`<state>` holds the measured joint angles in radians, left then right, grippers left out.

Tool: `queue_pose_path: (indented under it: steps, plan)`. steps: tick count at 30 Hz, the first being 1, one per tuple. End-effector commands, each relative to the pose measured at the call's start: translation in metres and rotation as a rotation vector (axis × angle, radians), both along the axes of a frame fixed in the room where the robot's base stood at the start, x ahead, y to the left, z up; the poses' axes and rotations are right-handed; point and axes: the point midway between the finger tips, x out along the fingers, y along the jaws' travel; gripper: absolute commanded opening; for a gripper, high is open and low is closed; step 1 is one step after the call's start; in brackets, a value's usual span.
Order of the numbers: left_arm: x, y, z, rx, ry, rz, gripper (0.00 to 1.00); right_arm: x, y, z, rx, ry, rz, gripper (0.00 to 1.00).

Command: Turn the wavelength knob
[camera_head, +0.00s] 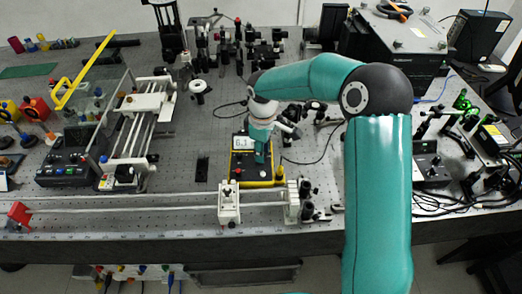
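A small black device with a yellow frame (240,180) stands on the bench, left of the middle. Its lit white display (243,143) seems to read 6.1. My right arm comes up from the lower right and bends left, and its gripper (260,154) points down over the right part of this device. I cannot make out the wavelength knob; it may be hidden behind the gripper. The fingers are small and overlap the device, so I cannot tell whether they are open or touch anything. My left gripper is not in view.
A white railed apparatus (143,125) stands to the left. A white carriage (229,203) on a long rail lies in front of the device. Optical mounts stand behind. A black box (405,45) is at the back right, and cabled instruments (433,170) are on the right.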

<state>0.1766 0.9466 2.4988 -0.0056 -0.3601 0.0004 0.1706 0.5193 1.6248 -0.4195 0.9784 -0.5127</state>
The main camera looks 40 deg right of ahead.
Motion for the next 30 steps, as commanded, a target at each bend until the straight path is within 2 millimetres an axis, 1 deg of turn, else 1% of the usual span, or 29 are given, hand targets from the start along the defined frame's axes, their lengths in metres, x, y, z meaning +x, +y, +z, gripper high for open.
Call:
queue_pose_path:
  steps: [1, 4, 7, 8, 17, 23, 30]
  plan:
    - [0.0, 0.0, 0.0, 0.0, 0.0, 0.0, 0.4, 0.0, 0.0, 0.0, 0.0, 0.0, 0.0, 0.16]
    - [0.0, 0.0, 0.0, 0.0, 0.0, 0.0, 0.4, 0.0, 0.0, 0.0, 0.0, 0.0, 0.0, 0.0]
    - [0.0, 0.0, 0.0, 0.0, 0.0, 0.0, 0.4, 0.0, 0.0, 0.0, -0.001, -0.001, 0.0, 0.0]
    - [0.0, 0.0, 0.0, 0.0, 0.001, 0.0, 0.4, 0.001, 0.005, 0.0, 0.001, -0.001, 0.002, 0.0]
    - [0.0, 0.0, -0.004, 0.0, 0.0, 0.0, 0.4, 0.001, 0.001, 0.0, 0.0, -0.001, -0.036, 0.0]
    - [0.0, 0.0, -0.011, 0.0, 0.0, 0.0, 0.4, 0.002, 0.001, -0.001, -0.001, -0.003, -0.133, 0.0]
    - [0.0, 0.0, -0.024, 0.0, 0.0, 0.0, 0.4, 0.001, 0.001, -0.002, 0.0, -0.004, -0.327, 0.0]
